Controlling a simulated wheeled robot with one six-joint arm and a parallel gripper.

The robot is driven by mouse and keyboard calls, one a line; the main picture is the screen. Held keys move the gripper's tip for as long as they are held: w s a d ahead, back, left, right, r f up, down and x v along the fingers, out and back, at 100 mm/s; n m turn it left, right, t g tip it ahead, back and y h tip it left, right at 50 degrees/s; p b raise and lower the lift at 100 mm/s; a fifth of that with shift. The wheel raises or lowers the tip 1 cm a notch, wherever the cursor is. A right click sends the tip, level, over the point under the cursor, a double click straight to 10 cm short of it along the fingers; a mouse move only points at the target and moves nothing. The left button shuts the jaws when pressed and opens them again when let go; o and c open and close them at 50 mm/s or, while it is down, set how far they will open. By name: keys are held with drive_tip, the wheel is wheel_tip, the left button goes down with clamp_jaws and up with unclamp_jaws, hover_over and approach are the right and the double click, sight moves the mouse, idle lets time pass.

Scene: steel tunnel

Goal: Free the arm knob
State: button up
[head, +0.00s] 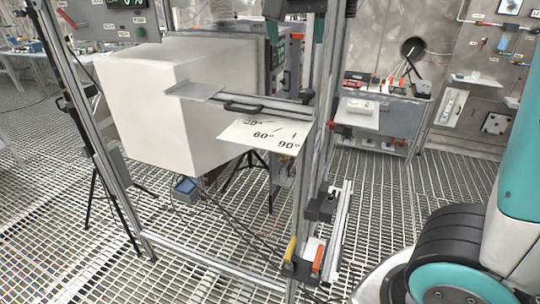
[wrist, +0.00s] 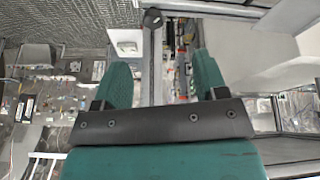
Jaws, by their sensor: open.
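A round black knob (wrist: 152,18) shows near the top of the wrist view, at the end of a slim grey bar (wrist: 152,65). I take it to be the arm knob. My gripper (wrist: 161,60) has two green fingers spread wide apart, with nothing held between them. In the picture the bar runs down between the fingers, and the knob lies above the fingertips. I cannot tell how far apart in depth they are. In the head view, a white angle plate (head: 262,134) marked 60° and 90° sits under a horizontal bar with a black handle (head: 243,107). My gripper is outside that view.
A metal frame post (head: 308,150) stands in the middle of the head view, with a large white box (head: 150,110) behind it. A cluttered bench (head: 375,110) stands at the back right. Grated floor (head: 400,190) is open right of the frame.

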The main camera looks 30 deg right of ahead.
drive_tip(key=s+a+f+n+y+b, duration=0.1)
drive_tip(key=s+a+f+n+b, duration=0.2)
drive_tip(key=f, duration=0.4)
drive_tip(key=s+a+f+n+y+b, duration=0.1)
drive_tip(key=s+a+f+n+y, duration=0.1)
drive_tip(key=a+f+n, duration=0.4)
drive_tip(key=s+a+f+n+g+y+b, duration=0.2)
drive_tip(key=s+a+f+n+y+b, duration=0.1)
drive_tip(key=s+f, duration=0.7)
drive_tip(key=shift+s+a+f+n+g+y, duration=0.45)
drive_tip(key=shift+s+a+n, duration=0.55)
drive_tip(key=shift+a, duration=0.45)
drive_tip(key=shift+w+r, duration=0.15)
drive_tip(key=shift+w, duration=0.05)
